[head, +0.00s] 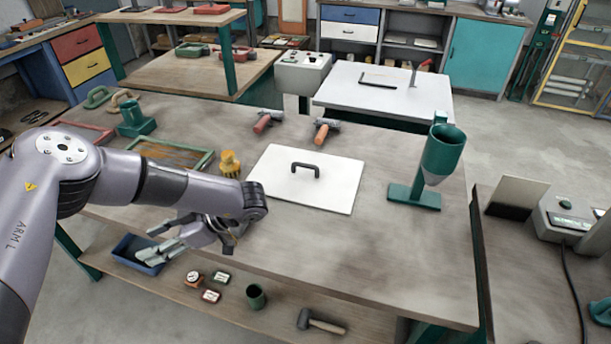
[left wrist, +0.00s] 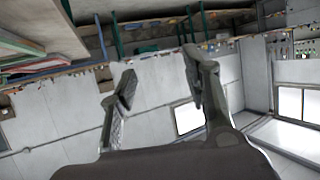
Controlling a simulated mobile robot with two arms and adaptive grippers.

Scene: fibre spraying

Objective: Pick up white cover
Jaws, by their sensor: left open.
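The white cover (head: 325,188) is a flat white panel with a dark handle (head: 306,168). It lies flat on the wooden workbench (head: 370,235) near the middle of the head view. My left gripper (head: 230,243) is over the front edge of the bench, to the left of and nearer than the cover, and apart from it. In the left wrist view, my left gripper (left wrist: 158,85) has its two fingers spread with nothing between them. The cover does not show in the left wrist view. My right gripper is not in view.
A green funnel on a stand (head: 440,160) stands right of the cover. A yellow fitting (head: 229,163) sits to its left. Two spray tools (head: 323,131) lie behind it. The bench's front right is clear.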

